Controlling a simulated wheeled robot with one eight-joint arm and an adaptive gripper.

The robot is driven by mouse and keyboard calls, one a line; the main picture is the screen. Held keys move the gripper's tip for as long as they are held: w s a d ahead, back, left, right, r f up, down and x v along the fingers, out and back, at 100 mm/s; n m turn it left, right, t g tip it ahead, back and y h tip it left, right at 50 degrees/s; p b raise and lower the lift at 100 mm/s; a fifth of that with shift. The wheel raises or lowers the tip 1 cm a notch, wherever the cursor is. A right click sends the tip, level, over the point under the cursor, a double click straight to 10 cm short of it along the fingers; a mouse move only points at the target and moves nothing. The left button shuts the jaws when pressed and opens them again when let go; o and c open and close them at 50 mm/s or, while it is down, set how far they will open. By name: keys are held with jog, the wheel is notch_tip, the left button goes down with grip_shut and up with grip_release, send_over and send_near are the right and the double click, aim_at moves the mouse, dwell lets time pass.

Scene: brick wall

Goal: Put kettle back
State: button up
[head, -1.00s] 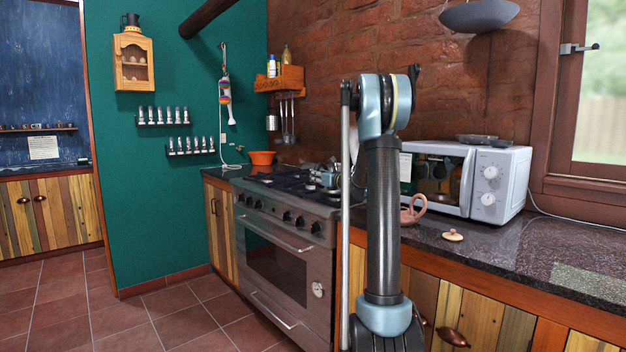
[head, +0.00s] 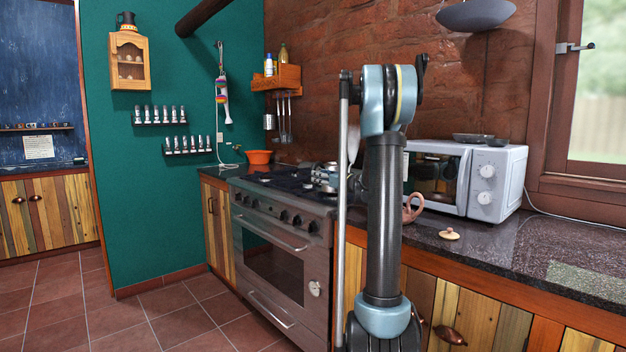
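A pinkish-brown clay kettle (head: 413,208) is on or just above the dark counter in front of the microwave. Only its looped handle and a little of its body show to the right of my arm; the rest is hidden behind the arm. I cannot tell whether it touches the counter. A small round tan lid (head: 449,234) with a knob lies on the counter to its right. My upright arm fills the middle of the view. Silvery parts beside it over the stove look like my wrist. My gripper's fingers are not visible, so any hold on the kettle is hidden.
A white microwave (head: 465,178) carries dark dishes. The counter's right part is clear. A black jug (head: 127,21) sits on a wall cabinet (head: 129,62).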

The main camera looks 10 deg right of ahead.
jog(key=v, duration=0.6)
jog(key=s+a+f+n+g+h, duration=0.1)
jog(key=s+a+f+n+g, duration=0.2)
jog(key=s+n, duration=0.35)
jog(key=s+a+f+n+g, duration=0.2)
jog(key=s+a+f+n, duration=0.2)
jog(key=s, duration=0.6)
jog(key=s+a+f+n+g+h, duration=0.1)
jog(key=s+a+f+n+g, duration=0.2)
jog(key=s+n, duration=0.35)
jog(key=s+d+f+n+g+h, duration=0.1)
jog(key=s+d+f+n+h, duration=0.1)
jog(key=s, duration=0.7)
jog(key=s+d+f+n+g+h, duration=0.2)
jog(key=s+d+f+n+h, duration=0.1)
jog(key=s+f+n, duration=0.3)
jog(key=s+d+f+n+g+h, duration=0.1)
jog(key=s+d+f+n+h, duration=0.2)
jog(key=s+f, duration=0.5)
jog(key=s+d+n, duration=0.1)
jog(key=s, duration=0.3)
jog(key=shift+s+g, duration=0.35)
jog(key=shift+g, duration=0.05)
jog(key=shift+w+d+f, duration=0.1)
jog(key=shift+w+f, duration=0.15)
jog(key=shift+w, duration=0.25)
